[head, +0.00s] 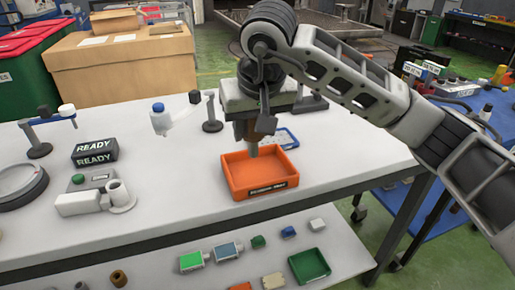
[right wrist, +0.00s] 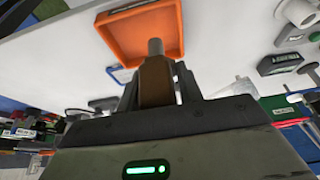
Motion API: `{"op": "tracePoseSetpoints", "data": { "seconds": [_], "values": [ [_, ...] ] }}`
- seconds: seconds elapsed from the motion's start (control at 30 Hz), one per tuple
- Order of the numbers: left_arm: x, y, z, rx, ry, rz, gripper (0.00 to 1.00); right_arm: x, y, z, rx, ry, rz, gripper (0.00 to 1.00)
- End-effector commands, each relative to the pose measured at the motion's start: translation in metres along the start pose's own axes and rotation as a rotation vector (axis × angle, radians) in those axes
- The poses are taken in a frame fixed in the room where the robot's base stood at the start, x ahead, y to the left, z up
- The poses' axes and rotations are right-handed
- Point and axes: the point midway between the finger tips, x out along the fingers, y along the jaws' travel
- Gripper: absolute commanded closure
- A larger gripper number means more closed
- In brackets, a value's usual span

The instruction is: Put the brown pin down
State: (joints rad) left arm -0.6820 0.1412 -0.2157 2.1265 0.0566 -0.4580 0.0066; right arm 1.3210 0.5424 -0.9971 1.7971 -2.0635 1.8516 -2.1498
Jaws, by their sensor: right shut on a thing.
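The brown pin (right wrist: 157,82) is a brown body with a narrower grey tip, held in my right gripper (right wrist: 158,92). In the head view my right gripper (head: 252,128) points down, shut on the pin, whose brown part (head: 240,131) is partly hidden by the fingers. The grey tip points down over the back part of an orange tray (head: 266,187). The gap between tip and tray floor is hard to judge. The tray looks empty, and it also shows in the right wrist view (right wrist: 175,45). My left gripper is not in view.
A blue-edged card or tray (head: 287,138) lies right behind the orange tray. Left on the white table (head: 180,200) are a READY sign (head: 95,152), a green-button box (head: 78,180), a white fixture (head: 120,197) and a round turntable (head: 20,185). A lower shelf holds small parts.

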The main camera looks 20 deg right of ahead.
Motion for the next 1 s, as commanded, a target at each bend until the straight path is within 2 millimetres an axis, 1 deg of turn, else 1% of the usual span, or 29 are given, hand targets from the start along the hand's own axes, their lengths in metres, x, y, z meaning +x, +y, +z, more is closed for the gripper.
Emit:
{"op": "tracePoseSetpoints", "data": {
  "seconds": [0.03,0.1,0.2,0.3,0.47,0.53,0.7,0.8,1.0],
  "values": [
    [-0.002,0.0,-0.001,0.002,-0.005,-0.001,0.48,0.009,0.007,-0.008,0.005,-0.004,0.002,0.91],
    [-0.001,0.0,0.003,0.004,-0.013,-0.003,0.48,0.028,0.011,-0.01,0.003,-0.006,0.0,0.91],
    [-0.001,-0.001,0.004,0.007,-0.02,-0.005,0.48,0.047,0.018,-0.016,0.003,-0.002,-0.001,0.91],
    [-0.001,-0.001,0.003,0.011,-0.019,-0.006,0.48,0.059,0.022,-0.019,0.001,0.001,-0.001,0.91],
    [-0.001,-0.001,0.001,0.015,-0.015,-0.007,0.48,0.07,0.025,-0.022,0.001,0.001,-0.002,0.91],
    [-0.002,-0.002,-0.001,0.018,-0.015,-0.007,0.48,0.08,0.029,-0.023,0.002,0.0,0.001,0.91],
    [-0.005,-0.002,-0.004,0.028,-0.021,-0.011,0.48,0.101,0.027,-0.013,-0.001,0.0,-0.002,0.91],
    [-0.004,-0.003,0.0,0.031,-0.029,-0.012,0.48,0.105,0.027,-0.012,-0.001,0.003,-0.002,0.91],
    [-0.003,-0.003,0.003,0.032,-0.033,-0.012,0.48,0.106,0.027,-0.012,-0.001,0.004,-0.001,0.91]
  ]
}}
